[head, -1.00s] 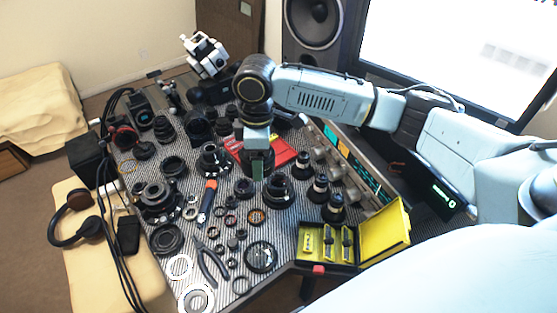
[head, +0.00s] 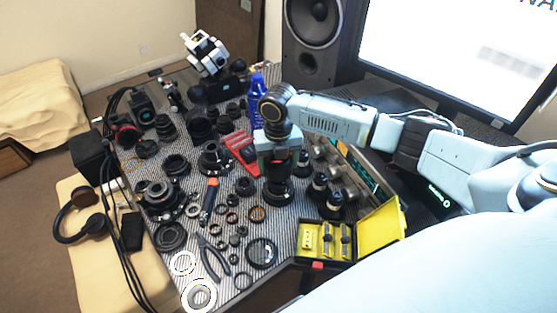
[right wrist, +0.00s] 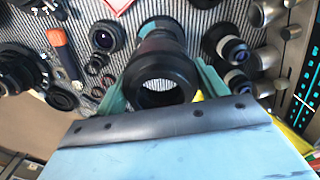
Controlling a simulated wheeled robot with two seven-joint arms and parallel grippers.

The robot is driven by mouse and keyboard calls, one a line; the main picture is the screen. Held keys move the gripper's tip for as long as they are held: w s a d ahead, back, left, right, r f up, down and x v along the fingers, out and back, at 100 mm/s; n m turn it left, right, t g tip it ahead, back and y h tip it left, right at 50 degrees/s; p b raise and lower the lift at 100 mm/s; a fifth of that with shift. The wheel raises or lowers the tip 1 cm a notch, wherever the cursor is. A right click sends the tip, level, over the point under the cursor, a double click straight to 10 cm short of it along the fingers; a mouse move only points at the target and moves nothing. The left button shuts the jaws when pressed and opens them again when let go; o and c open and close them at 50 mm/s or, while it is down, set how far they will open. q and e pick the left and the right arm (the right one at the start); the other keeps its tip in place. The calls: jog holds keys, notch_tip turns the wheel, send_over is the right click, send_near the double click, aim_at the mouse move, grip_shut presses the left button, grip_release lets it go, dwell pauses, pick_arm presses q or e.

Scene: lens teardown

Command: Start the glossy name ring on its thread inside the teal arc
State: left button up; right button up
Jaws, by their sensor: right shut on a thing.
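My right gripper (head: 278,160) is over a dark lens barrel (head: 277,192) standing on the striped mat. In the right wrist view its green fingers (right wrist: 160,88) are on either side of a black round ring (right wrist: 163,68), which they grip. A bright opening shows through the ring. The ring lines up with the barrel beneath; whether they touch, or the ring sits level on a thread, I cannot tell. A bit of teal (right wrist: 150,24) shows beyond the ring, perhaps part of the arc; the rest is hidden. My left gripper is out of view.
Several small lenses (head: 319,185) stand close on the right, beside metal cylinders. A yellow case (head: 378,232) lies open in front. A red tray (head: 240,147), a blue bottle (head: 256,97) and an orange-handled tool (head: 210,193) are nearby. Loose rings and lens parts crowd the mat.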

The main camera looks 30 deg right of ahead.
jog(key=shift+d+f+n, duration=0.1)
jog(key=shift+f+n, duration=0.1)
jog(key=shift+n, duration=0.1)
notch_tip(320, 180, down, 3)
jog(key=b, duration=0.3)
jog(key=shift+f+b, duration=0.7)
jog(key=shift+f, duration=1.25)
jog(key=shift+r+p, duration=0.1)
jog(key=shift+p, duration=0.2)
